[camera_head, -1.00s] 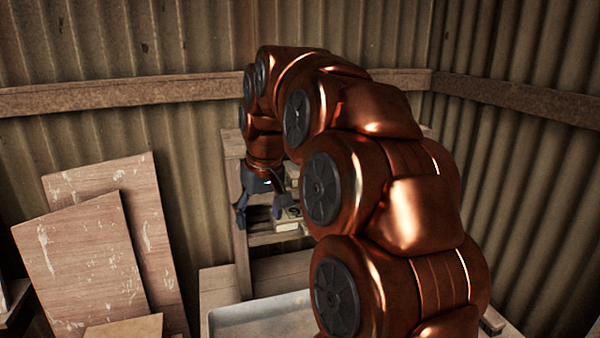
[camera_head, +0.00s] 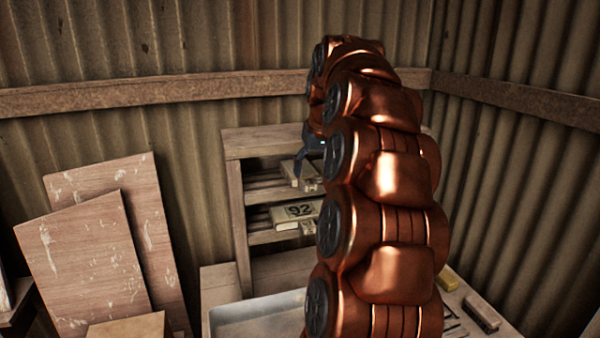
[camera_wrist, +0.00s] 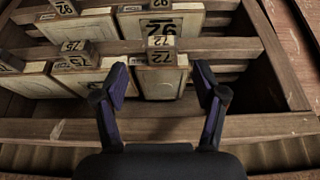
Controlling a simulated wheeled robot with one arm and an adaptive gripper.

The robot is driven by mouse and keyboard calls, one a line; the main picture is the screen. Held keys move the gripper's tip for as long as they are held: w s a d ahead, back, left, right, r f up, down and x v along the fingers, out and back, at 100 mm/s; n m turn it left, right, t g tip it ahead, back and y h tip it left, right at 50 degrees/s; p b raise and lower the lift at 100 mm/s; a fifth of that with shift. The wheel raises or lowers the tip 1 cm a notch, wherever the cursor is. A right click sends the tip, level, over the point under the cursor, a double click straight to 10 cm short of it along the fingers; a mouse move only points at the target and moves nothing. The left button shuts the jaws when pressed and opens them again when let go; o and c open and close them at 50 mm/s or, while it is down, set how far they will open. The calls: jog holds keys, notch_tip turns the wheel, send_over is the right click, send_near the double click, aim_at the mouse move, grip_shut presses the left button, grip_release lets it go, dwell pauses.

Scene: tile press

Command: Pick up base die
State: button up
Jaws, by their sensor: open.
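Several pale numbered dies lie on a wooden rack; I cannot tell which one the task calls the base die. In the wrist view, a flat pale die (camera_wrist: 163,84) with a small numbered block (camera_wrist: 161,50) at its far edge lies between and just beyond my fingertips. My gripper (camera_wrist: 161,80) is open and empty, its two dark fingers apart. In the head view my gripper (camera_head: 313,147) is at the upper shelf, mostly hidden by my arm. A die marked 92 (camera_head: 296,211) shows on the shelf below.
More dies lie beside it, one to the left (camera_wrist: 88,80) and one beyond (camera_wrist: 182,24). Wooden rails of the rack (camera_head: 239,215) run close to the fingers. A grey tray (camera_head: 255,312) stands in front, boards (camera_head: 80,265) lean at left, and small items lie on the table at right.

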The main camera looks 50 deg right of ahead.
aim_at(309, 183)
jog(key=shift+p+x, duration=0.7)
jog(key=shift+x, duration=0.35)
jog(key=shift+p+x, duration=0.5)
jog(key=shift+x, duration=1.2)
jog(key=shift+w+r, duration=0.1)
jog(key=shift+w, duration=0.05)
grip_shut()
